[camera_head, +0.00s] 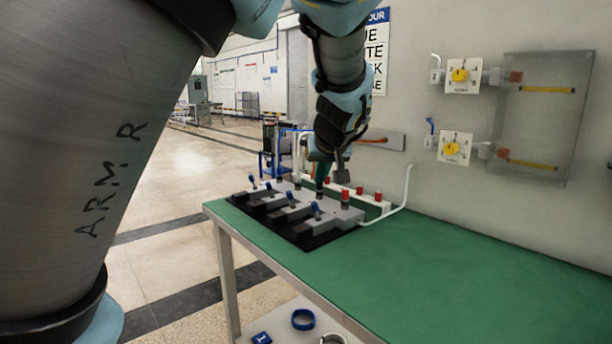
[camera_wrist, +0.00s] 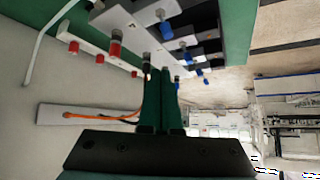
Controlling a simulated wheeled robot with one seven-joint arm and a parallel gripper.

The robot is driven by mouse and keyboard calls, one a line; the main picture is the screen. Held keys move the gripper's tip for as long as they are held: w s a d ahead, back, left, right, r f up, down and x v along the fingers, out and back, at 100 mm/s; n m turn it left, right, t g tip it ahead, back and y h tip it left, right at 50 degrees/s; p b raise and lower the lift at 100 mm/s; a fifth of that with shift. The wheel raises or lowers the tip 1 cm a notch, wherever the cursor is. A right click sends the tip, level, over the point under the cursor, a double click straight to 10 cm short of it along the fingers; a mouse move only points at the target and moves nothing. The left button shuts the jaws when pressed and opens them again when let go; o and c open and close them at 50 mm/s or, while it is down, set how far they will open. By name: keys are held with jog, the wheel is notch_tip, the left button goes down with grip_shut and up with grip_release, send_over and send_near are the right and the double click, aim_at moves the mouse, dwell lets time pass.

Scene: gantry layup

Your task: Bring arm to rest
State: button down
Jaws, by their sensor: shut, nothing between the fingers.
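My gripper (camera_head: 322,180) is shut and empty, pointing down just above the fixture (camera_head: 318,234) on the green table (camera_head: 440,262). The fixture is a black base with grey blocks and several blue-handled and red-capped parts. In the wrist view my gripper's dark green fingers (camera_wrist: 161,78) are together, close to a dark-topped post of the fixture. I cannot tell whether they touch it. My arm reaches over the table's far end from above.
Two yellow-knob switches (camera_head: 459,75) and a grey panel (camera_head: 544,118) are on the wall at right. A white cable (camera_head: 405,192) rises beside the fixture. The near right part of the table is clear. A blue ring (camera_head: 303,320) lies on the lower shelf.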

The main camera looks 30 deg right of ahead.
jog(key=w+a+f+n+g+y+p, duration=0.1)
jog(key=w+a+f, duration=0.15)
jog(key=a, duration=0.55)
jog(key=w+a+f+g+y+p, duration=0.1)
jog(key=a+f+g, duration=0.15)
jog(key=a, duration=0.45)
jog(key=w+a+f+n+y+p, duration=0.1)
jog(key=w+a+f, duration=0.15)
jog(key=a, duration=0.55)
jog(key=s+a+g+p, duration=0.1)
jog(key=s+a, duration=0.2)
jog(key=a, duration=0.4)
jog(key=s+a+n+g+p, duration=0.1)
jog(key=s+a, duration=0.3)
jog(key=a, duration=0.2)
jog(key=s+a+f+g+p, duration=0.1)
jog(key=s+a, duration=0.3)
jog(key=a, duration=0.3)
jog(key=shift+a+p, duration=0.35)
